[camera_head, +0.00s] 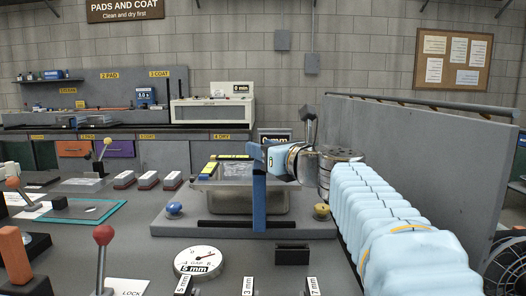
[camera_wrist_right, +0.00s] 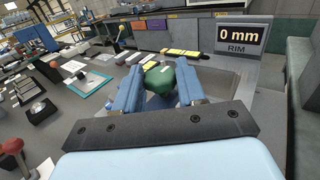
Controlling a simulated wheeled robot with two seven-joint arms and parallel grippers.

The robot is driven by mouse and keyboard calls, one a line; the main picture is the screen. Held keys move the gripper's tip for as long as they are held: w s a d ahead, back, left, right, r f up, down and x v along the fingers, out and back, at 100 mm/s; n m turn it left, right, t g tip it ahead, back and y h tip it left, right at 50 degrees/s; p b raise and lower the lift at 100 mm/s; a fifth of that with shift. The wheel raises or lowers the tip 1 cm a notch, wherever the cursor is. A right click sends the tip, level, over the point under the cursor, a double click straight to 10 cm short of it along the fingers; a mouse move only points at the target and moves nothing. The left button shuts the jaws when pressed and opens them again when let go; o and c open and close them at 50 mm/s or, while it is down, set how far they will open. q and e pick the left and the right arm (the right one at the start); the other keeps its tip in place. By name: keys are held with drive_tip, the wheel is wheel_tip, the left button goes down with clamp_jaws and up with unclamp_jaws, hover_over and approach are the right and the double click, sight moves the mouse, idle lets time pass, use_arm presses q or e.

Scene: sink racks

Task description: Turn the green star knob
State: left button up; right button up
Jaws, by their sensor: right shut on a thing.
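The green star knob (camera_wrist_right: 161,78) shows in the right wrist view, between the two blue fingers of my right gripper (camera_wrist_right: 159,90). The fingers are shut on it from both sides. In the head view, my right gripper (camera_head: 257,155) reaches in from the right above the grey fixture plate (camera_head: 170,229); the knob is hidden there. A sign reading "0 mm RIM" (camera_wrist_right: 241,40) stands behind the knob in the right wrist view. My left gripper is in neither view.
A blue knob (camera_head: 174,209) and a yellow knob (camera_head: 321,211) flank a clear-topped tray (camera_head: 222,198). A dial gauge (camera_head: 198,261) lies in front. Red-knobbed (camera_head: 103,236) and orange-handled (camera_head: 14,254) levers stand at left. A grey partition (camera_head: 425,155) rises on the right.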

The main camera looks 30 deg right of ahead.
drive_tip(key=shift+f+n+y, duration=0.4)
drive_tip(key=shift+f+y, duration=0.05)
drive_tip(key=shift+y, duration=0.25)
drive_tip(key=o, duration=1.1)
drive_tip(key=shift+d+r, duration=0.1)
drive_tip(key=shift+c, duration=0.2)
